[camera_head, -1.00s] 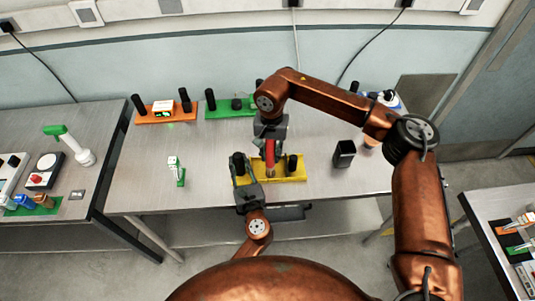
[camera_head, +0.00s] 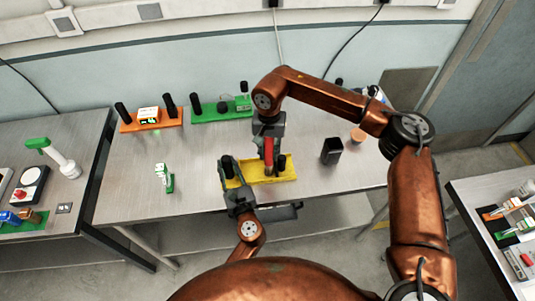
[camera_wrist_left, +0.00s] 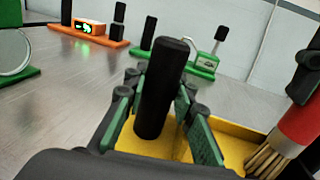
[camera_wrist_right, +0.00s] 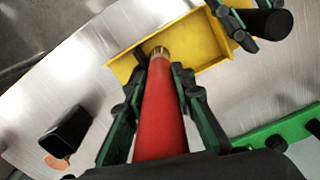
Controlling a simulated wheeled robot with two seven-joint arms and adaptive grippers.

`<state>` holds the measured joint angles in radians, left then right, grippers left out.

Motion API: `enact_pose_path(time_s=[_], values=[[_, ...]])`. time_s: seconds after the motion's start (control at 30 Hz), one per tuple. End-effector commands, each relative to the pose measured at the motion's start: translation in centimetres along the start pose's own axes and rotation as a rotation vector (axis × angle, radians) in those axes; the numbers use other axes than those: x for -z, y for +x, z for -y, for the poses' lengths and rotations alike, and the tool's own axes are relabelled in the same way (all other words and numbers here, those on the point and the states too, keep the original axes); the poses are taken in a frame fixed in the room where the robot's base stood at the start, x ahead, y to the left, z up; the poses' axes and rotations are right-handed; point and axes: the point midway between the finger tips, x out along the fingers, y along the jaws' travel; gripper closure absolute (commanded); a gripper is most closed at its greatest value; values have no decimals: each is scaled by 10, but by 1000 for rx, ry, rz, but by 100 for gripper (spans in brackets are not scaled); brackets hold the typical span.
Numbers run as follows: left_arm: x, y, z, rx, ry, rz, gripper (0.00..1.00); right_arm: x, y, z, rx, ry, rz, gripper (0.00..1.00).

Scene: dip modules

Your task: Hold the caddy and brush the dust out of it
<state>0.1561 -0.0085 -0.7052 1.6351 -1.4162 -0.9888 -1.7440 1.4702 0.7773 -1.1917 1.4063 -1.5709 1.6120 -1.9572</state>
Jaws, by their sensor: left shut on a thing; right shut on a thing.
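The yellow caddy (camera_head: 275,180) lies near the table's front edge, with a black post at each end. My left gripper (camera_head: 229,172) is shut on the caddy's left post (camera_wrist_left: 162,92), with a finger on each side. My right gripper (camera_head: 268,138) is shut on the red handle of the brush (camera_wrist_right: 161,115), above the caddy. The brush points down, with its pale bristles (camera_wrist_right: 160,52) inside the caddy. I cannot tell whether the bristles touch the floor. The caddy's yellow inside also shows in the left wrist view (camera_wrist_left: 238,145). No dust can be made out.
An orange module (camera_head: 150,122) and a green module (camera_head: 220,108) stand at the back of the table. A black open holder (camera_head: 331,150) stands right of the caddy. A small green-based item (camera_head: 165,178) stands to the left. Bare table lies around the caddy.

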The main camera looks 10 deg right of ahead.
Motion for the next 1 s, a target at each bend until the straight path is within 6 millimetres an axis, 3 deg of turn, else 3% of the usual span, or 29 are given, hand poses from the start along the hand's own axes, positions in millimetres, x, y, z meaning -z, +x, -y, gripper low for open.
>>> enact_pose_path(time_s=[0.2, 1.0], values=[[0, 0, 0, 0, 0, 1, 100, 9, -1, 2, -1, 0, -1, 100], [0, 0, 0, 0, 0, 1, 100, 0, 0, 36, 0, 0, 0, 100]])
